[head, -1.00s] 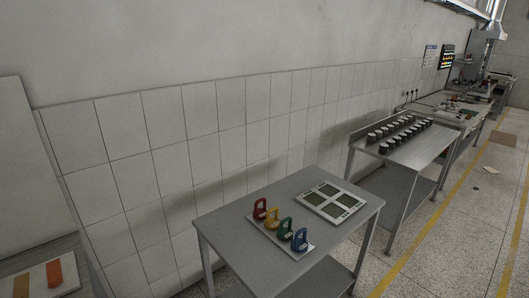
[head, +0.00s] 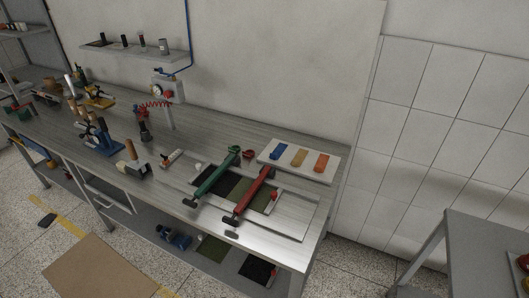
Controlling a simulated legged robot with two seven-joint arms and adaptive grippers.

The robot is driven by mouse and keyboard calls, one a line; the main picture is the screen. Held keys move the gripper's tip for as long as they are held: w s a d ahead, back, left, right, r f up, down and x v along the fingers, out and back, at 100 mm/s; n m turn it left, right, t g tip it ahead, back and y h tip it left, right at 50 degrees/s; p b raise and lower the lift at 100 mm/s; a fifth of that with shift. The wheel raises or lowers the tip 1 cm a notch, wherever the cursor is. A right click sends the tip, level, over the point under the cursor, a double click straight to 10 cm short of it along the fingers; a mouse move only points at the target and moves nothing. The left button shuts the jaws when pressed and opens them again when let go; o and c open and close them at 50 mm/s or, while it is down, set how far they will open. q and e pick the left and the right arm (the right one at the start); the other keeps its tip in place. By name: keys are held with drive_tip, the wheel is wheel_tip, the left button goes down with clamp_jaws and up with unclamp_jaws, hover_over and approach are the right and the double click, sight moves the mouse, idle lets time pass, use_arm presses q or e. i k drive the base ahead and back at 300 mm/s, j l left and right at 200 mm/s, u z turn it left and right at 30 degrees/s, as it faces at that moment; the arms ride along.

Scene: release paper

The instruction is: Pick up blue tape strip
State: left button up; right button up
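A blue tape strip (head: 278,151) lies on a pale board (head: 262,157) at the back right of the long metal workbench. A tan strip (head: 299,156) and an orange strip (head: 321,162) lie to its right on the same board. Neither of my grippers shows in the head view.
The workbench (head: 150,195) carries a green-handled tool (head: 216,175) and a red-handled tool (head: 252,196) in front of the board, with more tools to the left. A grey table (head: 470,240) stands at the right. Open floor (head: 345,275) lies between them.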

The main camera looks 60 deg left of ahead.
sight(279, 150)
drive_tip(key=u, duration=1.85)
